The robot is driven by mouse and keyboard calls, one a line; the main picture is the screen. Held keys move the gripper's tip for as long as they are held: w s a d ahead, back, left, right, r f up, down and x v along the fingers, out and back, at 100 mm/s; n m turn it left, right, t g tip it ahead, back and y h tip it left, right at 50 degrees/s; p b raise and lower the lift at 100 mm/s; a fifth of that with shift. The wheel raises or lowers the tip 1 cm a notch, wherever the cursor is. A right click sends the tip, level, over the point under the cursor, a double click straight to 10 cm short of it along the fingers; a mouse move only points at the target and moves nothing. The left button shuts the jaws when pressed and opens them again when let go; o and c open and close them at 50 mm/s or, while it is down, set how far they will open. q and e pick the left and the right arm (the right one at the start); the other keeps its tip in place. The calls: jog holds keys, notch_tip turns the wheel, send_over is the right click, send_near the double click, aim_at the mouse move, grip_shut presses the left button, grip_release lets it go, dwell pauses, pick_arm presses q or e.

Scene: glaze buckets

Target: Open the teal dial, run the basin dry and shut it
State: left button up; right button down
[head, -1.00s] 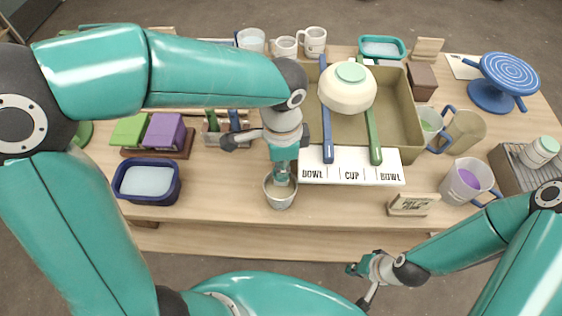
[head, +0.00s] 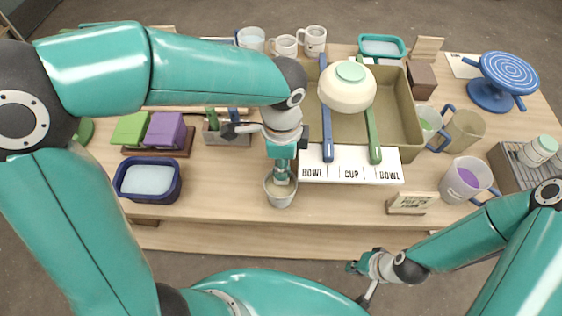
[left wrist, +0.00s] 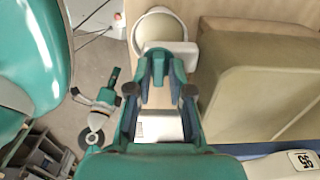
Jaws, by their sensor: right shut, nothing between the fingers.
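My left gripper (head: 282,180) points down at a small pale cup-like vessel (head: 281,198) near the front table edge. In the left wrist view a pale round vessel (left wrist: 163,28) and a white block (left wrist: 166,47) lie just beyond its teal fingers (left wrist: 160,78); I cannot tell whether they grip anything. I cannot make out a teal dial; my gripper may cover it. A navy basin (head: 120,190) with pale liquid stands at the left, and a teal-rimmed basin (head: 402,50) at the back. My right gripper (head: 361,284) is shut and empty in front of the table.
A small sign (head: 412,203), a mug with purple contents (head: 470,172) and a blue turntable (head: 495,95) stand right. The front strip of table is mostly clear.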

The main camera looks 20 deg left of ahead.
pick_arm(q)
jog(key=shift+r, duration=0.1)
notch_tip(320, 180, up, 12)
dwell(0.7)
jog(key=shift+f, duration=0.2)
